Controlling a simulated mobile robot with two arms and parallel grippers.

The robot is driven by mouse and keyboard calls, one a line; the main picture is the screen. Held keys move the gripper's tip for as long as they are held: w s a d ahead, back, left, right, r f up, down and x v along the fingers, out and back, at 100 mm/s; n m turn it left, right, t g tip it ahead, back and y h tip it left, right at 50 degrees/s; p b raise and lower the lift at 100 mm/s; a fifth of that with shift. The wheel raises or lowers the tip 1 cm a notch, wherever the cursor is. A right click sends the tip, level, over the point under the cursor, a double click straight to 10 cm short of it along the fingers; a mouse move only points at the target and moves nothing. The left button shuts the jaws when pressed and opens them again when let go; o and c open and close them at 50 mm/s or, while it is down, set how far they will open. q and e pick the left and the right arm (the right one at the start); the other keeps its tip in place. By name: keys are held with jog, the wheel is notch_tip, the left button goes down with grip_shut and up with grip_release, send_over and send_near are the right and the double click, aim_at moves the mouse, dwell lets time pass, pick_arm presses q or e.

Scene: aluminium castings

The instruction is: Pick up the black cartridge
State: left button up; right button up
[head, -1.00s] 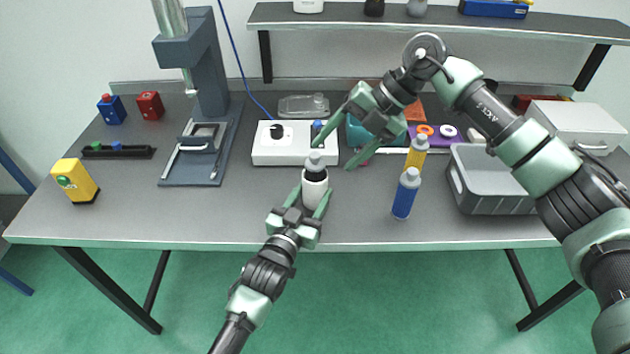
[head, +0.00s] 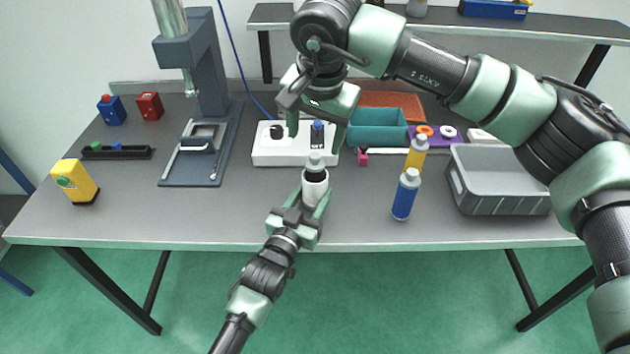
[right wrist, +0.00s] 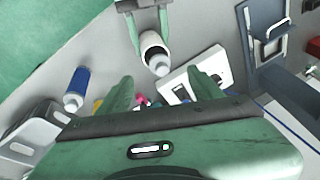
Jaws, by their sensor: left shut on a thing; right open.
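A black cartridge-like piece with a blue top (head: 317,135) stands upright at the right end of the white device (head: 262,154). My right gripper (head: 317,135) is open above the device, its fingers to either side of that piece in the head view. Contact cannot be told. In the right wrist view the open fingers (right wrist: 163,90) show with the white device (right wrist: 208,66) between and beyond them. My left gripper (head: 311,205) is shut on a white bottle with a black band and grey cap (head: 315,176), held upright in front of the device.
A blue bottle (head: 405,196) and a yellow bottle (head: 416,155) stand right of the held bottle. A grey bin (head: 500,201) is further right, a teal bin (head: 378,127) behind. A dark press stand (head: 211,70) is left.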

aim_at(315, 157)
jog(key=w+f+n, duration=0.1)
jog(key=f, duration=0.2)
jog(key=w+f+n, duration=0.2)
jog(key=f, duration=0.1)
jog(key=w+f+n, duration=0.1)
jog(key=w+f, duration=0.1)
jog(key=f, duration=0.2)
jog(key=shift+n+t+h, duration=0.3)
jog(key=shift+t, duration=0.1)
grip_shut()
